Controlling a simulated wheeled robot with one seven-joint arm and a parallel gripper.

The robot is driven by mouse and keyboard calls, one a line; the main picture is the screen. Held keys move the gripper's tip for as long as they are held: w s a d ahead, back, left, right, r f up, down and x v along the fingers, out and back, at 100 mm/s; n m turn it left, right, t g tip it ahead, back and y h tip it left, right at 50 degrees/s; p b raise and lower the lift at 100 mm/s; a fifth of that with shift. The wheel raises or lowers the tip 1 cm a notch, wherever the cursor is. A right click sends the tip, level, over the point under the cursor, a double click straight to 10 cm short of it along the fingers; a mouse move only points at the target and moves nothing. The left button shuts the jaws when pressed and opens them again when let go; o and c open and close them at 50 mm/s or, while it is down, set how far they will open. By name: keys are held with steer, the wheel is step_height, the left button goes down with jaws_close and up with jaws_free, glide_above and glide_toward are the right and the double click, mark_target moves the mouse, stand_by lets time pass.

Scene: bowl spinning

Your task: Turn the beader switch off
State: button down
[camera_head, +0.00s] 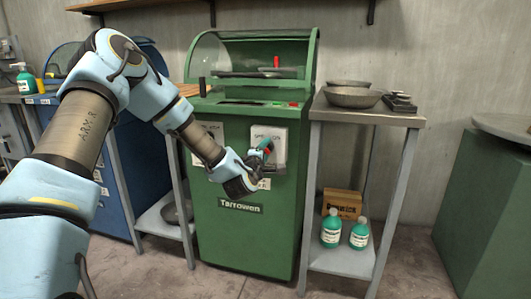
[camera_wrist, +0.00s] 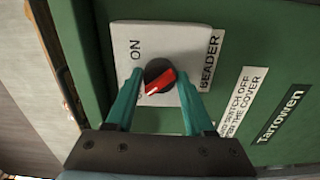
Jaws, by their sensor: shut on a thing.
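The beader switch is a red knob (camera_wrist: 161,82) on a black round base, set on a white plate (camera_wrist: 187,40) marked BEADER. Its white mark points to the lower left in the wrist view, away from the word ON at the upper left. The label near the mark is mostly hidden by the left finger. My gripper (camera_wrist: 160,92) is shut on the knob, with a teal finger on each side. In the head view my gripper (camera_head: 268,152) is at the green machine's front, at the switch plate (camera_head: 266,133), and hides much of the knob.
The green machine (camera_head: 225,225) has a clear curved cover (camera_head: 223,52) on top. A metal side table (camera_head: 395,116) at its right holds bowls (camera_head: 352,97), with green bottles (camera_head: 331,230) on its lower shelf. Another table stands left. The front floor is free.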

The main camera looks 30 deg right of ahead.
steer(key=shift+n, duration=0.4)
steer(key=shift+c, duration=1.4)
jaws_free()
steer(key=shift+s+a, duration=0.1)
steer(key=v, duration=1)
steer(key=shift+s+a, duration=0.25)
